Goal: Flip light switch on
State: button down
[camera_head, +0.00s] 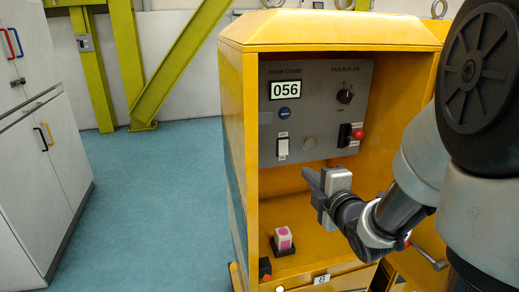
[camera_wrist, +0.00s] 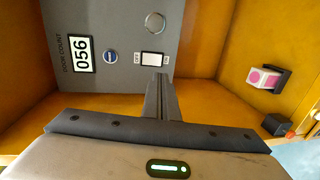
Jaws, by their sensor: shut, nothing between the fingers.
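The light switch (camera_head: 283,147) is a white rocker on the grey panel, below a blue button. It also shows in the wrist view (camera_wrist: 152,58), with small OFF and ON labels at its two ends; the ON end is the lower one on the panel. Which way the rocker is tilted cannot be told. My gripper (camera_head: 307,178) is shut and empty, in front of the panel, below and to the right of the switch. In the wrist view its fingertips (camera_wrist: 161,77) point at the switch near its ON end. I cannot tell whether they touch.
A pink-and-white block (camera_head: 284,239) sits on the housing floor.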

aim_at(284, 154)
jog(key=shift+a+n, duration=0.15)
jog(key=shift+n, duration=0.15)
jog(key=shift+f, duration=0.1)
jog(key=x, duration=1.3)
jog(key=shift+w+a+r, duration=0.2)
jog(key=shift+w, duration=0.35)
jog(key=shift+f, duration=0.1)
jog(key=shift+w+f+t+b, duration=0.1)
jog(key=shift+f+t+b, duration=0.25)
jog(key=shift+b, duration=0.6)
jog(key=shift+a+r, duration=0.1)
jog(key=shift+r, duration=0.25)
jog(key=shift+w, duration=0.1)
jog(key=shift+f, duration=0.15)
